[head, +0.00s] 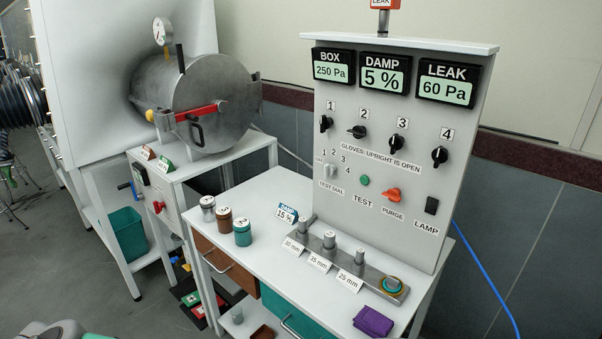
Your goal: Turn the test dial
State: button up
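The test dial (330,171) is a small pale grey knob low on the left of the grey upright panel (400,225). The figures 1 to 4 are set around it, and a TEST DIAL label (331,187) is below. The dial looks roughly upright, but its exact pointing is too small to tell. To its right is a green TEST button (365,181). My gripper is not in view; a pale, partly green shape at the bottom left edge seems to be part of my own body.
Glove knobs (357,132) sit above the dial; knob 2 lies sideways, the others look roughly upright. Jars (242,232), a post rack (345,265) and a purple cloth (373,321) occupy the white bench (275,190).

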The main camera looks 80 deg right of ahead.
aim_at(329, 169)
jog(key=i, duration=0.8)
jog(key=z, duration=3.3)
jog(key=i, duration=0.45)
jog(key=z, duration=0.05)
jog(key=k, duration=0.45)
jog(key=u, duration=2.45)
jog(key=i, duration=1.2)
jog(key=z, duration=1.75)
